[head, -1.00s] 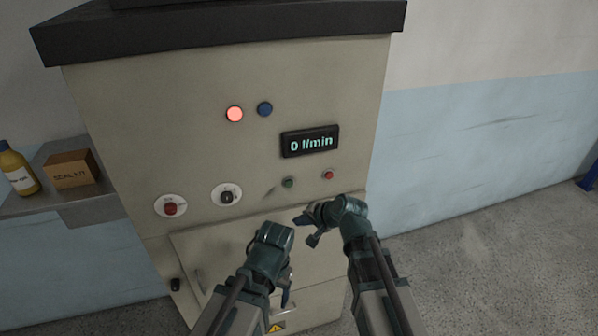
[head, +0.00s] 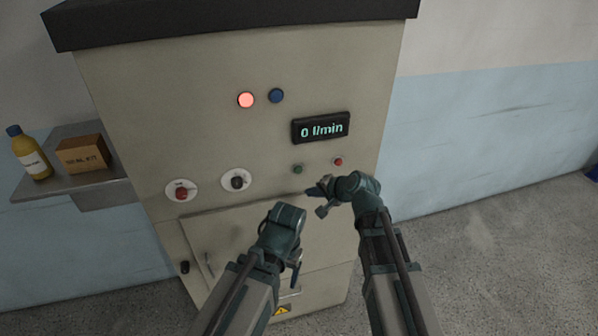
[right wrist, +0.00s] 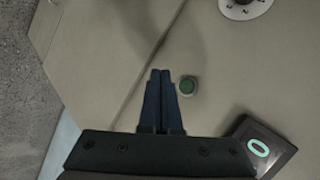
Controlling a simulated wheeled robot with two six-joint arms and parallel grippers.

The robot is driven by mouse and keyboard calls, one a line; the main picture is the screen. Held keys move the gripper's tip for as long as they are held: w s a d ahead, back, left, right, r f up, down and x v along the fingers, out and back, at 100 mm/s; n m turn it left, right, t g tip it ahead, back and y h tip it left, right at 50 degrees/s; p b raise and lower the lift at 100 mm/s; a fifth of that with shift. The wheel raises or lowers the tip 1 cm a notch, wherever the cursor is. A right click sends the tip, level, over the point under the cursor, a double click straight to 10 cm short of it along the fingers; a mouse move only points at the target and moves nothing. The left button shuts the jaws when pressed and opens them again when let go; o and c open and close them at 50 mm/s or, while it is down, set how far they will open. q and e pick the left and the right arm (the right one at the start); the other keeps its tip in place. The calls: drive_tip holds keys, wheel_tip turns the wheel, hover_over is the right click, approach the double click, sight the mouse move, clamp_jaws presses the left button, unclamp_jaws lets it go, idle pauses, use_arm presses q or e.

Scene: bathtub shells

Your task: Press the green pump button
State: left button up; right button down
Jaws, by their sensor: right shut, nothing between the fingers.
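The green pump button (head: 297,169) is a small round button on the beige cabinet front, below the display and left of a small red button (head: 338,161). The green button also shows in the right wrist view (right wrist: 187,86), just right of my fingertips there. My right gripper (head: 311,192) is shut and empty, a little below the green button in the head view. Its blue fingers (right wrist: 160,75) lie together in the wrist view. I cannot tell whether they touch the panel. My left gripper (head: 296,272) points down in front of the cabinet's lower door; its fingers are mostly hidden.
The display (head: 320,128) reads 0 l/min. A lit red lamp (head: 246,100) and a blue lamp (head: 277,96) sit above. A red knob (head: 181,192) and a black selector (head: 237,181) are to the left. A shelf (head: 60,184) holds a bottle (head: 30,155) and a box (head: 83,155).

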sight(298, 174)
drive_tip(key=shift+w+a, duration=0.4)
drive_tip(key=shift+w, duration=0.75)
drive_tip(key=shift+w+a, duration=0.35)
drive_tip(key=shift+w, duration=0.75)
drive_tip(key=shift+w+a, duration=0.4)
drive_tip(key=shift+w, duration=0.75)
drive_tip(key=shift+w, duration=0.1)
drive_tip(key=shift+w+a, duration=0.1)
drive_tip(key=shift+w, duration=0.2)
drive_tip(key=shift+w+a, duration=0.15)
drive_tip(key=shift+w, duration=0.3)
drive_tip(key=shift+s, duration=0.1)
drive_tip(key=shift+s+d, duration=0.25)
drive_tip(key=shift+s, duration=0.5)
drive_tip(key=s, duration=0.1)
drive_tip(key=s+d, duration=0.1)
drive_tip(key=s, duration=0.2)
drive_tip(key=shift+s+d, duration=0.3)
drive_tip(key=shift+s, duration=0.1)
